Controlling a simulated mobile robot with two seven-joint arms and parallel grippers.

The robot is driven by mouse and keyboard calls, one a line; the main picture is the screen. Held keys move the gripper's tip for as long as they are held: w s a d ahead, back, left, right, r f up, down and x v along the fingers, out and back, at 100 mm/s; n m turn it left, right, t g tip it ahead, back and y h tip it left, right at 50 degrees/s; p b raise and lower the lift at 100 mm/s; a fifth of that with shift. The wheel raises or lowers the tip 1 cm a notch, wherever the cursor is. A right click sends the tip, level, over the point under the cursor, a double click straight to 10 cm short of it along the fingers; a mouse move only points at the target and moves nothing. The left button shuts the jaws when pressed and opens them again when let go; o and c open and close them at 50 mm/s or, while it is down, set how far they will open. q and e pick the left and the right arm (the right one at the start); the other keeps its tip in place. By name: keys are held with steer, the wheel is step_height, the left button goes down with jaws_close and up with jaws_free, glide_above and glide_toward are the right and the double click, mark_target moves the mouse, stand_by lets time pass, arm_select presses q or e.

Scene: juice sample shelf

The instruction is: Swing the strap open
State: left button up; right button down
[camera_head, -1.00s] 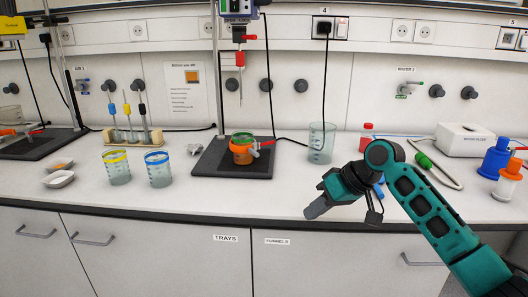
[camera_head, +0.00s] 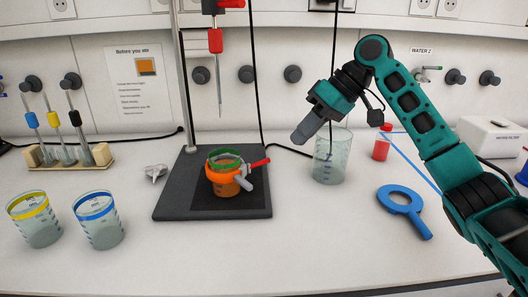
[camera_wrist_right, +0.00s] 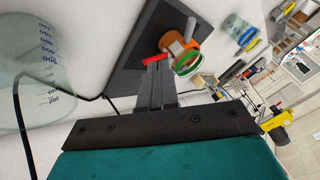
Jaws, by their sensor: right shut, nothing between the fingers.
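A small vessel with orange contents (camera_head: 226,188) stands on the dark stand base (camera_head: 172,203). It has a green ring (camera_head: 212,155) at its rim and an orange strap (camera_head: 213,177) around it. A grey fitting (camera_head: 243,182) and a red lever (camera_head: 259,163) stick out on its right side. My right gripper (camera_head: 298,138) is shut and empty, up and to the right of the vessel, apart from it. In the right wrist view the shut fingers (camera_wrist_right: 154,68) point towards the red lever (camera_wrist_right: 156,59) and orange strap (camera_wrist_right: 176,46). My left gripper is not in view.
A thermometer-like probe (camera_head: 218,70) hangs above the vessel, beside a metal rod (camera_head: 184,80). Two ringed beakers stand left. A blue magnifier-like tool (camera_head: 405,205) lies right. The front counter is clear.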

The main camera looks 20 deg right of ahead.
mark_target(228, 176)
steer(key=x, duration=0.5)
steer(key=b+x, duration=0.1)
steer(key=x, duration=0.3)
steer(key=shift+s+a+f, duration=0.2)
steer(key=shift+f, duration=0.15)
steer(key=a, duration=0.1)
steer(key=s+a, duration=0.1)
steer(key=a, duration=0.1)
steer(key=shift+r, duration=0.1)
steer(key=shift+s+a, duration=0.1)
steer(key=shift+a, duration=0.3)
